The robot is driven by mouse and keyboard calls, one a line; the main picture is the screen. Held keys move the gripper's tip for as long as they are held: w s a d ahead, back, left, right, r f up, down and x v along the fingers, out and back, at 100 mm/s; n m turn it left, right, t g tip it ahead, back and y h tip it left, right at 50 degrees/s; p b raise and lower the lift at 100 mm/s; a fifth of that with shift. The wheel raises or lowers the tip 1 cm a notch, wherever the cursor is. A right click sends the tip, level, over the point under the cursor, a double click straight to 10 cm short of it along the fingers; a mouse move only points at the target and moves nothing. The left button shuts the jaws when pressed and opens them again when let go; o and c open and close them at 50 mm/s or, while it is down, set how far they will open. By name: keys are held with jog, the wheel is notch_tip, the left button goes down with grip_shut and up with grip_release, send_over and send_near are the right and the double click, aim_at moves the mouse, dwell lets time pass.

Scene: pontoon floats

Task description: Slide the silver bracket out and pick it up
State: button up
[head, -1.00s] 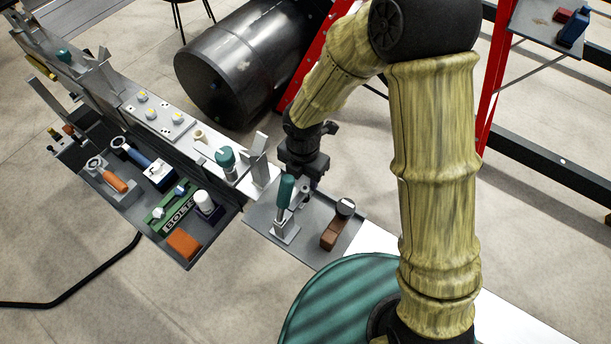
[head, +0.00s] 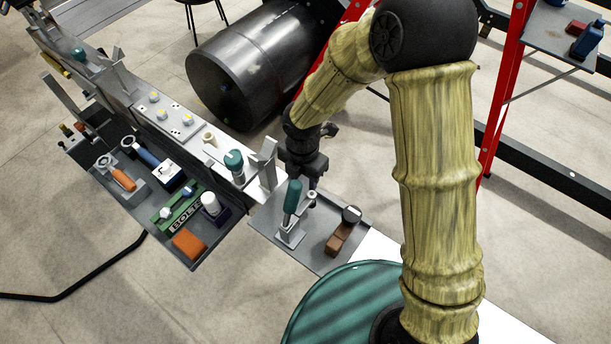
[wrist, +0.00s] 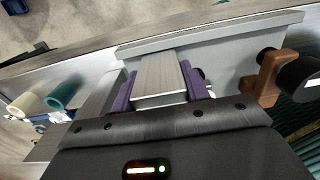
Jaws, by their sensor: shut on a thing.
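The silver bracket (wrist: 160,75) is a flat, brushed-metal piece in the wrist view. My gripper (wrist: 158,88) has its two purple fingers shut on either side of it. The bracket's near end is close to the dark gripper body; its far end reaches toward a grey tray wall. In the head view my gripper (head: 306,178) is low over the grey tray at the beam's end, behind the teal-handled clamp. The bracket between the fingers is hard to make out there. I cannot tell whether it is clear of what it rests on.
A teal-handled clamp (head: 292,212) and a brown-handled tool (head: 342,232) stand on the grey tray (head: 318,258), close to my gripper. An upright silver piece (head: 266,165) is just left. A dark tool tray (head: 194,255) lies further left. A black drum (head: 262,70) is behind.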

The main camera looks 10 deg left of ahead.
jog(key=shift+w+a, duration=0.1)
jog(key=shift+a, duration=0.15)
jog(key=o, duration=1.2)
jog(key=shift+r, duration=0.1)
notch_tip(320, 180, up, 12)
jog(key=shift+f, duration=0.1)
jog(key=shift+d, duration=0.1)
